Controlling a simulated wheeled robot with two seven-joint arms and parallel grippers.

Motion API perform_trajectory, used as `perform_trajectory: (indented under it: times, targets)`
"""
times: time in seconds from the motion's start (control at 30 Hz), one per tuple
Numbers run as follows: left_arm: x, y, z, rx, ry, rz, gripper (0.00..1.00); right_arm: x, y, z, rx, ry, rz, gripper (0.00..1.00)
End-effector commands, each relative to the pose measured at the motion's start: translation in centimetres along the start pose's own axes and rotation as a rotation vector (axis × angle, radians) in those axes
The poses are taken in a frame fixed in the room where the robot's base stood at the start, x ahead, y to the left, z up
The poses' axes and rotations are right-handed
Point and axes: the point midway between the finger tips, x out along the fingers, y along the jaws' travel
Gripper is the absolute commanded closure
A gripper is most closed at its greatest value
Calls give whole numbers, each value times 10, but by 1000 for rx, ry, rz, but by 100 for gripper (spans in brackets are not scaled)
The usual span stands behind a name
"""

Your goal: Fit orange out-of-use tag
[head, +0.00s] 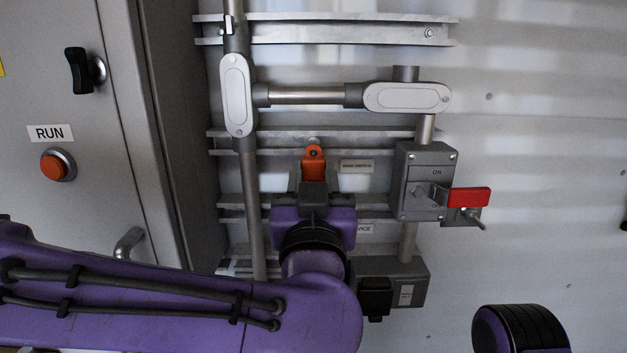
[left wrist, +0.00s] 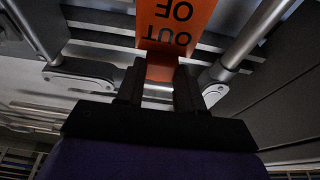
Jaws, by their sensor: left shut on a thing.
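The orange tag (head: 314,163) is upright in front of the wall rails, with a dark hole near its top. In the left wrist view the orange tag (left wrist: 178,22) shows the black letters "OUT OF", upside down. My left gripper (head: 314,186) is shut on the tag's lower end; its dark fingers (left wrist: 160,78) show on both sides of it. A small grey piece shows just above the tag; I cannot tell whether they touch. A grey switch box (head: 425,158) with a red handle (head: 468,197) is to the right. The handle points right, with a metal piece (head: 470,217) below it.
A grey cabinet (head: 60,120) with a RUN label, black knob and orange button stands at left. Conduits run above and left of the tag. A lower grey box (head: 410,283) is partly behind my left arm.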

Motion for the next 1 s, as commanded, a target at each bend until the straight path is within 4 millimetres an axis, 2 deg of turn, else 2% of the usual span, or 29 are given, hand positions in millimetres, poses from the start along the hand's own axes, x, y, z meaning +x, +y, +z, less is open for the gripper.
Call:
perform_trajectory:
  times: [0.57, 0.6, 0.67, 1.0]
  targets:
    - [22, 0, 7, 0, 0, 0, 100, 0, 0, 0, 0, 0, 0, 100]
    - [22, 0, 7, 0, 0, 0, 50, 0, 0, 0, 0, 0, 0, 100]
    - [22, 0, 7, 0, 0, 0, 33, 0, 0, 0, 0, 0, 0, 100]
    - [16, 0, 8, 0, 2, 1, 33, 5, 0, 2, 0, 0, 0, 100]
